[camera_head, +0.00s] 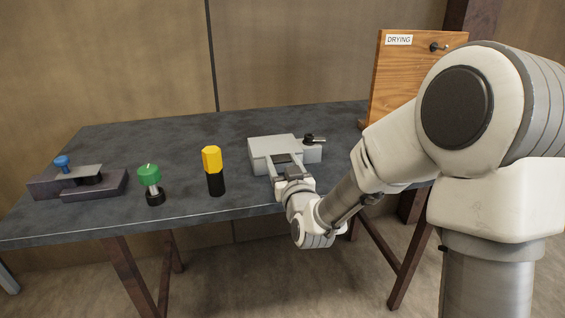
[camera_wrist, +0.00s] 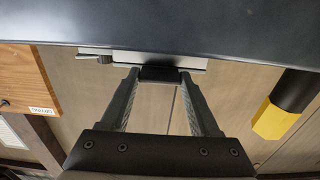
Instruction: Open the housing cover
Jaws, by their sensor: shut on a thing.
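The housing (camera_head: 312,155) is a light grey metal box on the table, right of its middle. Its flat grey cover (camera_head: 272,143) lies over the top and looks closed, though a small gap could not be seen from here. My gripper (camera_head: 284,160) is at the housing's front side, with its fingers pointing at it. In the wrist view my gripper (camera_wrist: 160,76) is shut on a dark tab (camera_wrist: 159,73) at the housing's front edge, one finger on each side. A small black lever (camera_head: 312,138) sits at the housing's right end.
A yellow-and-black post (camera_head: 212,160), a green knob (camera_head: 149,175) on a black base and a dark block with a blue knob (camera_head: 62,163) stand to the left. A wooden board labelled DRYING (camera_head: 400,75) stands behind right. The table's back middle (camera_head: 200,130) is clear.

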